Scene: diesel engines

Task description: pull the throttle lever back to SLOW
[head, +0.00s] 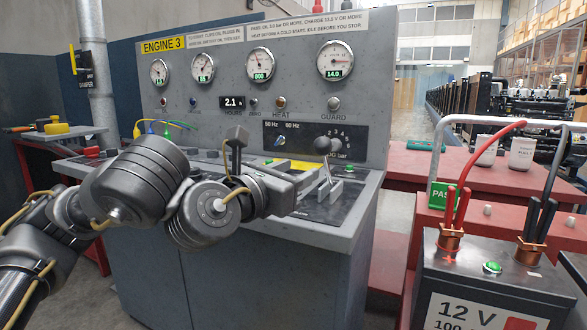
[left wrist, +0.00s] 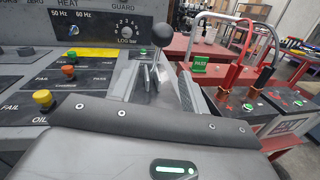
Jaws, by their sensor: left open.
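The throttle lever has a dark round knob (head: 322,146) on a thin metal shaft and rises from the slanted panel at the right end of the console. In the left wrist view the knob (left wrist: 163,34) stands straight ahead, just beyond the fingers. My left gripper (head: 315,186) reaches in from the left, low beside the lever. It is open, with its fingers (left wrist: 158,85) spread on either side of the lever's line. I cannot tell whether they touch the shaft. The SLOW marking cannot be read, and my arm hides part of the panel. My right gripper is not in view.
The grey console (head: 255,125) carries gauges and small knobs behind the lever. A 12 V battery (head: 500,285) with red and black cables stands at the right, beside a red bench (head: 405,165).

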